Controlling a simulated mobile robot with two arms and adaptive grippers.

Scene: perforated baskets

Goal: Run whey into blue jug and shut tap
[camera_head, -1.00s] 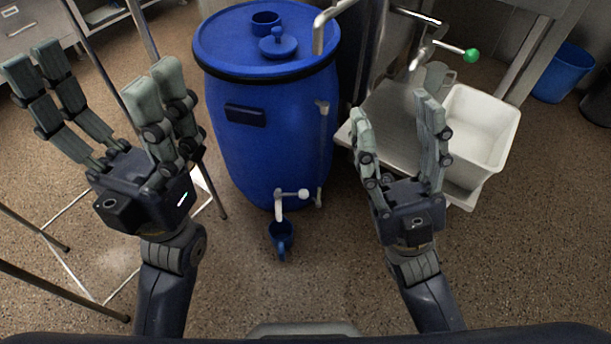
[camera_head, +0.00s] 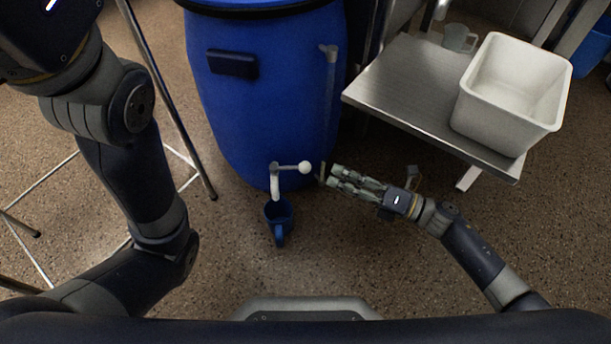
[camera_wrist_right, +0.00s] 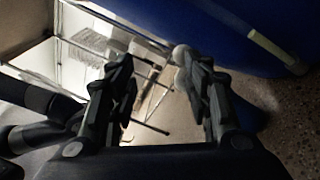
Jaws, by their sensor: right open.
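The blue drum (camera_head: 262,105) stands at the centre with a pale tap (camera_head: 275,182) low on its front. The tap's lever ends in a white ball knob (camera_head: 305,167) pointing right. The blue jug (camera_head: 279,217) is under the spout, its handle toward me; its contents cannot be made out. My right gripper (camera_head: 333,178) is open, its fingers pointing left just right of the knob. In the right wrist view its fingers (camera_wrist_right: 152,65) are apart, with the white knob (camera_wrist_right: 180,54) near one fingertip. My left arm is at the left; its fingers are outside the picture.
A steel table (camera_head: 410,85) at the right carries a white tub (camera_head: 480,123) and a grey translucent jug (camera_head: 458,38). A blue bin (camera_head: 592,50) is at the far right. Thin metal stand legs (camera_head: 165,95) rise at the left. The floor in front of the jug is clear.

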